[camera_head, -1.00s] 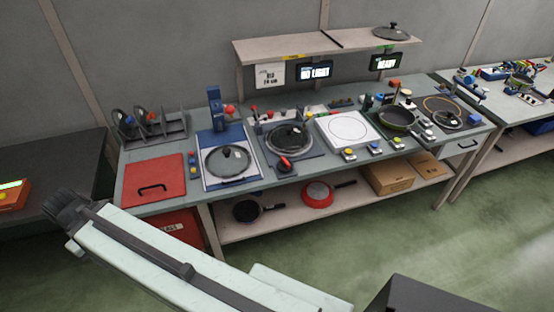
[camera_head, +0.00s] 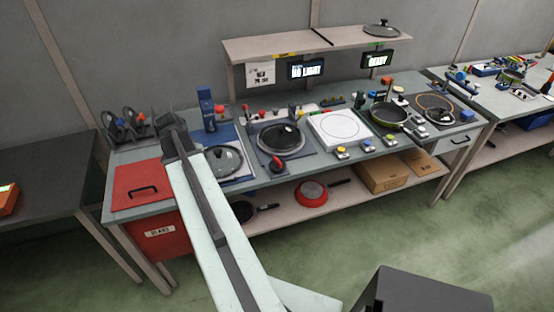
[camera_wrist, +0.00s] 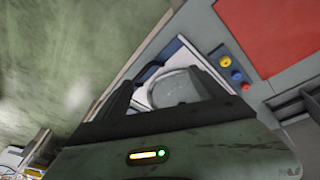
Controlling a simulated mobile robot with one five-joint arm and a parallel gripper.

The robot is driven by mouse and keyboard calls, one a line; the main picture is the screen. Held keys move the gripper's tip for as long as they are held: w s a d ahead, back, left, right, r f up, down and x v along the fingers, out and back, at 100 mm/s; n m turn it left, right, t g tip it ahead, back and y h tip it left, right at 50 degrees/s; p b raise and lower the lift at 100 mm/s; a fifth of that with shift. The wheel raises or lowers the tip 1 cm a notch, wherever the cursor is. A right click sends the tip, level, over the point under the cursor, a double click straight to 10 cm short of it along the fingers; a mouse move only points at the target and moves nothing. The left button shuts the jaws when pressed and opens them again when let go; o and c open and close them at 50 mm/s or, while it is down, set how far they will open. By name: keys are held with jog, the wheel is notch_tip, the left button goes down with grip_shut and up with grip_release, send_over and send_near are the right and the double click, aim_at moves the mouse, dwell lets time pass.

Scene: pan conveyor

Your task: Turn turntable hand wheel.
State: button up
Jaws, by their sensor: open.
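The turntable (camera_head: 281,139) is a dark round plate on a grey-blue base, mid-bench in the head view. A small red-topped black part (camera_head: 277,163) at its front edge looks like the hand wheel; its exact shape is too small to tell. My gripper (camera_head: 173,126) is above the bench's left part, left of the turntable and apart from it. In the wrist view its dark jaws (camera_wrist: 158,62) are open and empty, above the blue-edged station with a glass lid (camera_wrist: 180,88). The turntable and wheel cannot be made out in the wrist view.
A red panel with a handle (camera_head: 143,186) lies at the bench's left. A white station (camera_head: 339,128) and a green-rimmed pan (camera_head: 390,117) stand right of the turntable. A shelf (camera_head: 300,44) with displays hangs above the back. A red pan (camera_head: 311,193) lies below.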

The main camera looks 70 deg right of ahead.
jog(key=s+d+m+g, duration=0.1)
jog(key=s+d+m, duration=0.5)
jog(key=s+d, duration=0.7)
jog(key=m+g, duration=0.1)
jog(key=m, duration=0.2)
send_near(277, 159)
jog(key=f, duration=0.1)
jog(key=shift+h, duration=0.3)
jog(key=b+x, duration=0.7)
jog(key=shift+s+a+f, duration=0.1)
jog(key=shift+a, duration=0.2)
jog(key=shift+s+d+f+b, duration=0.25)
jog(key=shift+f+b, duration=0.15)
jog(key=shift+b, duration=0.1)
jog(key=shift+r, duration=0.1)
